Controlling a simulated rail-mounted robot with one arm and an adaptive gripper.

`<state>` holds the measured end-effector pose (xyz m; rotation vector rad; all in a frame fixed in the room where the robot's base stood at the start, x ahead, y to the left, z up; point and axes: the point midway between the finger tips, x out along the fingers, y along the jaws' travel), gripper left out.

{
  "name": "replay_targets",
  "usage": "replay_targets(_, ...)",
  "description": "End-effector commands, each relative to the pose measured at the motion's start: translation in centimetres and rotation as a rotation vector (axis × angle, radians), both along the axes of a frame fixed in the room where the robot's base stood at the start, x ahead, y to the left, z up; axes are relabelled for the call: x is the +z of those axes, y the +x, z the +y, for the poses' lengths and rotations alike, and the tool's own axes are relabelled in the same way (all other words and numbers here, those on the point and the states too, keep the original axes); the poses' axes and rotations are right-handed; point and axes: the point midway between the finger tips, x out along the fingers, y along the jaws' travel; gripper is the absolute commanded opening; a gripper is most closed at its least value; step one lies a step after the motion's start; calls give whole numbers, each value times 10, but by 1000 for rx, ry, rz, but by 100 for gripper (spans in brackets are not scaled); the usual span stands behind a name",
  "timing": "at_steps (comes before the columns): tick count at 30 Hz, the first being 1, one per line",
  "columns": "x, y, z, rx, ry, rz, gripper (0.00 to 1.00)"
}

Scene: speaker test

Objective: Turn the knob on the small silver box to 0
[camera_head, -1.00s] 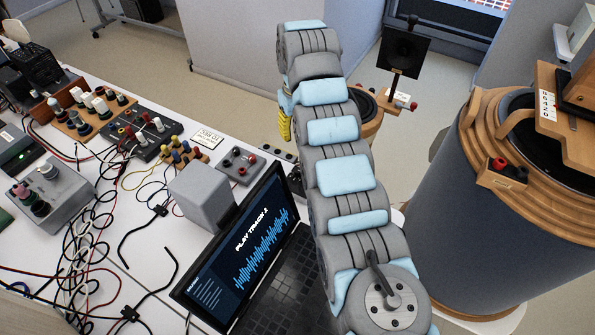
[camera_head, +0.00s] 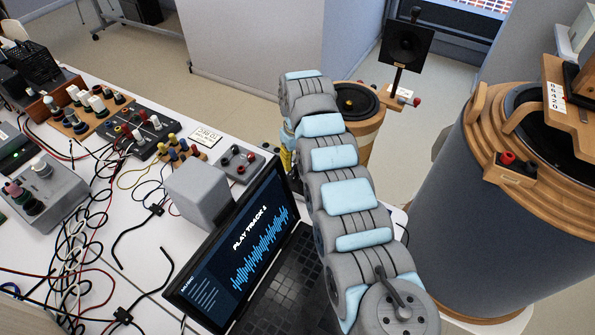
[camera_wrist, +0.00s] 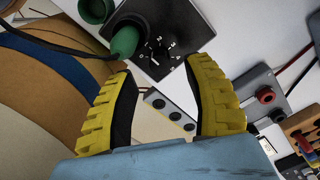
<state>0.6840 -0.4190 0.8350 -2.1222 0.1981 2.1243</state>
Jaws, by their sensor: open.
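In the wrist view, my gripper (camera_wrist: 161,68) is open and empty, its two yellow-ribbed fingers wide apart. Beyond the fingertips is a black panel (camera_wrist: 172,22) with a numbered dial scale and a pointer mark. A green knob or plug (camera_wrist: 124,42) stands at the panel's left edge. In the head view, a grey box (camera_head: 42,190) at the left carries a pale knob on top and coloured terminals. A smaller grey box (camera_head: 238,163) with red and dark terminals lies behind the laptop. I cannot tell which is the named silver box. My arm hides most of the gripper in the head view.
The laptop (camera_head: 250,245) stands open beside my arm. A plain grey block (camera_head: 198,193) is to its left. Loose cables (camera_head: 90,220) cover the left table. A large round wood-rimmed speaker (camera_head: 510,200) stands at the right. A strip with dark round holes (camera_wrist: 168,108) shows between the fingers.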

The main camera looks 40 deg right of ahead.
Motion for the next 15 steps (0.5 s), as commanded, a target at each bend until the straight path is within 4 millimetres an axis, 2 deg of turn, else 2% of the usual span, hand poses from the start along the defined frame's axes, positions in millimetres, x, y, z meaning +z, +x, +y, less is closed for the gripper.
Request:
replay_targets(1,-11,-1,0,0,2,3,51)
replay_targets(6,-31,-1,0,0,0,2,51)
replay_targets(15,-40,0,0,-1,-1,-2,51)
